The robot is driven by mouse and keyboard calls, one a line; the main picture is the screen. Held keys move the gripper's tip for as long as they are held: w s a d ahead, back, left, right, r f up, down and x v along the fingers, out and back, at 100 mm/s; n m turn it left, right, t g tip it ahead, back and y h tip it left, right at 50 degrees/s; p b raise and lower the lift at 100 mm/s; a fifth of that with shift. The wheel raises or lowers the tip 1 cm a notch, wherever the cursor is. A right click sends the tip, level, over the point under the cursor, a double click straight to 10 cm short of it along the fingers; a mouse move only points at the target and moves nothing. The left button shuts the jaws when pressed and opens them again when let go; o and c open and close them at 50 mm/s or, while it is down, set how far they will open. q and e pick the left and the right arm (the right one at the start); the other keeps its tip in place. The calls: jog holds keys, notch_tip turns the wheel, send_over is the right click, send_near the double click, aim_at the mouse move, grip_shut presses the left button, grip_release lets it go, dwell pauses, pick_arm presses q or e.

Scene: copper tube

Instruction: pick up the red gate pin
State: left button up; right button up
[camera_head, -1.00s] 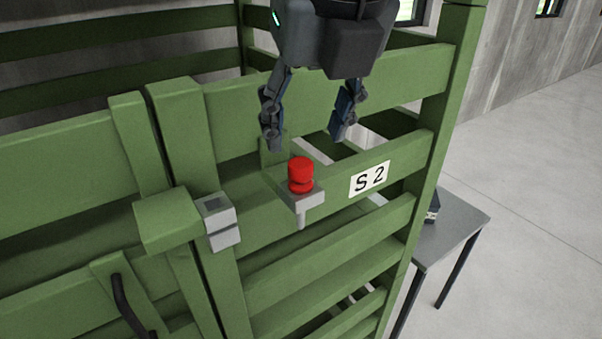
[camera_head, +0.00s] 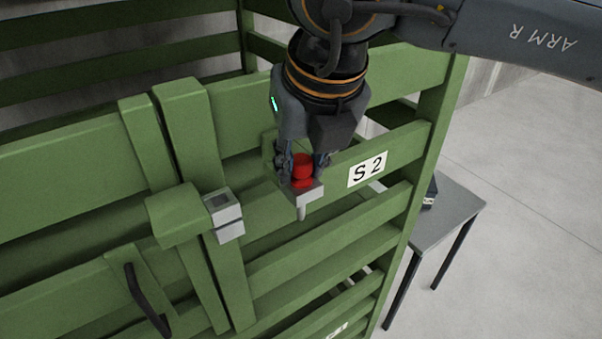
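The red gate pin (camera_head: 302,165) stands upright in a small grey bracket (camera_head: 309,194) on the green gate, left of the "S 2" label. Its red knob shows above the bracket and a grey tip shows below it. My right gripper (camera_head: 303,170) reaches down from above, with one finger on each side of the red knob. The fingers are drawn in close and appear shut on it. Their exact contact is partly hidden by the fingers. My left gripper is not in view.
A green latch block with a grey metal receiver (camera_head: 224,216) sits left of the pin. A black handle (camera_head: 146,300) is at lower left. A grey table (camera_head: 451,212) with a dark object stands right of the gate, on open floor.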

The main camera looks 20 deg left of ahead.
grip_shut()
notch_tip(320, 180, up, 10)
jog(key=b, duration=0.2)
jog(key=shift+f+b, duration=0.25)
jog(key=shift+b, duration=0.05)
jog(key=shift+r, duration=0.3)
jog(key=shift+f, duration=0.1)
